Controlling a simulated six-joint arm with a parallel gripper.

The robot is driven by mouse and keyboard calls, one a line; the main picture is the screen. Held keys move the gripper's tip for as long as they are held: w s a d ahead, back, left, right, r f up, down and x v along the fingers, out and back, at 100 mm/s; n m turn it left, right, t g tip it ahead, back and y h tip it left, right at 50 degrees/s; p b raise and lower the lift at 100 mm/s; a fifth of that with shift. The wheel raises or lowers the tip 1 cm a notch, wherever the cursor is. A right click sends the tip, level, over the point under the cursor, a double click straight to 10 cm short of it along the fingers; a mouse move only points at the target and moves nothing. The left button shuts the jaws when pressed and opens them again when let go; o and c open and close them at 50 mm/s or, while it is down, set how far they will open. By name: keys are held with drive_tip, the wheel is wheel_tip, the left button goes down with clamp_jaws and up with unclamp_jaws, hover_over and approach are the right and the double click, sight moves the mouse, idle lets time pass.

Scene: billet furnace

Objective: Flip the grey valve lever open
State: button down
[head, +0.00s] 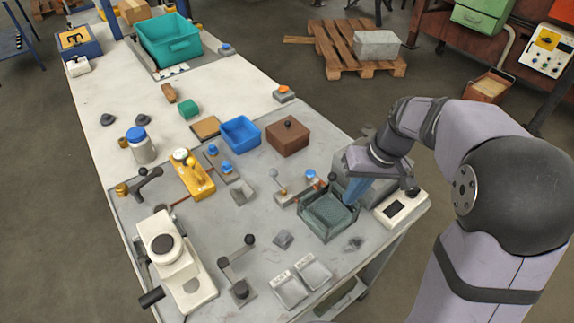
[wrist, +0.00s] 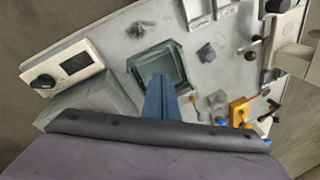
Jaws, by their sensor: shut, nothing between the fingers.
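A small valve block (head: 297,193) sits mid-bench and carries two levers. One is a thin lever with a grey knob (head: 272,174), standing up at the left end; I take it as the grey valve lever. The other has a blue knob (head: 310,174) at the right end. In the wrist view the grey-knobbed lever (wrist: 194,98) shows small, right of the fingers. My gripper (head: 350,203) has blue fingers, shut and empty. It is over the glass-walled basket, to the right of the valve and apart from it. The fingers also show in the wrist view (wrist: 160,82).
The glass-walled basket (head: 326,233) stands close beside the valve block. A brown box (head: 288,146) and a blue bin (head: 240,121) stand behind it. A white panel with a dark screen (head: 389,217) is at the right edge. A black-knobbed crank (head: 237,268) stands front left.

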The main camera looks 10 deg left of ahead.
drive_tip(key=w+a+r+n+y, duration=0.1)
drive_tip(key=w+a+n+y, duration=0.1)
drive_tip(key=w+a, duration=0.2)
drive_tip(key=w+a+r+n+y+b, duration=0.1)
drive_tip(key=w+a+r+n+y, duration=0.1)
drive_tip(key=w, duration=0.8)
drive_tip(key=shift+a+r+n, duration=0.25)
drive_tip(key=shift+a+n, duration=0.25)
drive_tip(key=shift+a, duration=0.75)
drive_tip(key=shift+f, duration=0.15)
drive_tip(key=s+a+r+p+x, duration=0.1)
drive_tip(key=p+x, duration=0.4)
drive_tip(key=x, duration=0.7)
drive_tip(key=shift+s+a+p, duration=0.3)
drive_tip(key=shift+s+a, duration=0.2)
drive_tip(key=shift+a, duration=0.05)
